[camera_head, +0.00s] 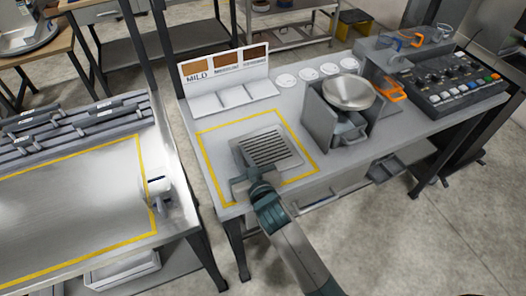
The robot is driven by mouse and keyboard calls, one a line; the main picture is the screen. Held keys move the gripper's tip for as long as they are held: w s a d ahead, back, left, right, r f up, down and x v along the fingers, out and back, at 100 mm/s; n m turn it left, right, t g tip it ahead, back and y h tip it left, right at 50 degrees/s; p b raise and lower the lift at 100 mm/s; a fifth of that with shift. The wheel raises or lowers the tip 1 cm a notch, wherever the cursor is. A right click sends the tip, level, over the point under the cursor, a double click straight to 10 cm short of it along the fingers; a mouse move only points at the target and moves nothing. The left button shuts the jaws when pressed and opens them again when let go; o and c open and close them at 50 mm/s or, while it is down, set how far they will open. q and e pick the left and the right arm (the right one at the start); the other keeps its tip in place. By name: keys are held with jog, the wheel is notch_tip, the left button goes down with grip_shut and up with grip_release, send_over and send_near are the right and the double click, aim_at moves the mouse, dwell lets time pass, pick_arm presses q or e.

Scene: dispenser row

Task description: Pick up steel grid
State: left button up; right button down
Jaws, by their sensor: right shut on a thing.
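The steel grid (268,147) is a flat grey slotted plate with dark gaps in a light frame. It lies inside the yellow-outlined square on the grey bench, or just above it; I cannot tell which. My right gripper (246,176) is at the grid's near-left edge and is shut on it. The gripper hides that edge, and my right arm reaches in from the bottom. My left gripper does not show.
Behind the grid stands a board labelled MILD (222,68) with colour swatches and white tiles. Right of it are a dispenser with a steel bowl (349,91) and a control panel (454,87). A second bench (75,200) with a yellow outline is at left.

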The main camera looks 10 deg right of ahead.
notch_tip(320, 180, up, 10)
jog(key=shift+r+b, duration=0.1)
jog(key=shift+b, duration=0.75)
dwell(0.4)
